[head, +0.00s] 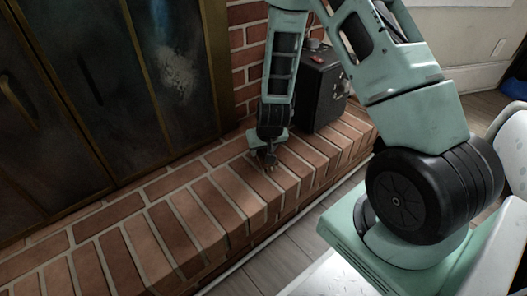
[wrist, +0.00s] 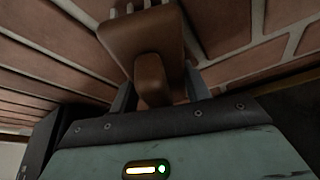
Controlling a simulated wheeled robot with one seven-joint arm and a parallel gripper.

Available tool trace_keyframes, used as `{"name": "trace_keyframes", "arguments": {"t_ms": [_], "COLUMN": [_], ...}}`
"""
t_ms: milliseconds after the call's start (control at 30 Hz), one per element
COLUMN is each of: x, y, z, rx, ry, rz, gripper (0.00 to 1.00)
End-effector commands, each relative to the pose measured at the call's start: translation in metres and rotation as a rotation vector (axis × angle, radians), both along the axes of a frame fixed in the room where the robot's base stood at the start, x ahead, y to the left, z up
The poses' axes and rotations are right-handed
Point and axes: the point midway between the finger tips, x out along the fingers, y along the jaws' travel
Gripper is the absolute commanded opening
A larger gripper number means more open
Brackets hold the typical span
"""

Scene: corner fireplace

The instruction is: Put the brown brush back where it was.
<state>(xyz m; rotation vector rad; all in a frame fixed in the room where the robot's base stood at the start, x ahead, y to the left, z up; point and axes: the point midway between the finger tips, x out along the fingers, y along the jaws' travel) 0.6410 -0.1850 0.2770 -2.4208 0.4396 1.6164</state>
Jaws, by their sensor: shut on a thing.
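The brown brush (wrist: 143,40) is between the fingers of my gripper (wrist: 160,92) in the wrist view. In the head view my gripper (head: 266,155) points down low at the brick hearth (head: 175,225), left of a black box. The brush is too small and dark there to make out clearly. I cannot tell whether it touches the bricks.
The black box (head: 318,90) stands on the hearth close to the right of my gripper, with a small red item (head: 314,44) on top. Dark metal-framed fireplace doors (head: 95,85) rise behind. The hearth's left stretch is clear. Its front edge drops to a wooden floor (head: 265,262).

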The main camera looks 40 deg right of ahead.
Motion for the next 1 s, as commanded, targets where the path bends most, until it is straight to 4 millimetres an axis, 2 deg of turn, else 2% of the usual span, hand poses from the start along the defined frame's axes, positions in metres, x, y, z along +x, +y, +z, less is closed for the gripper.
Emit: {"name": "trace_keyframes", "arguments": {"t_ms": [233,267,300,333,667,767,1000], "x": [0.000,0.000,0.000,0.000,0.000,-0.003,-0.021], "y": [0.000,0.000,0.000,0.000,0.000,0.002,0.009], "z": [-0.003,-0.002,-0.002,-0.002,0.003,0.015,0.063], "rx": [0.000,0.000,0.000,0.000,0.000,0.000,-0.001], "ry": [0.000,0.000,0.000,0.000,-0.001,-0.001,-0.002], "rz": [0.000,0.000,0.000,0.000,0.000,0.001,0.002], "gripper": [0.22,0.55,0.66,0.69,0.69,0.69,0.69]}}
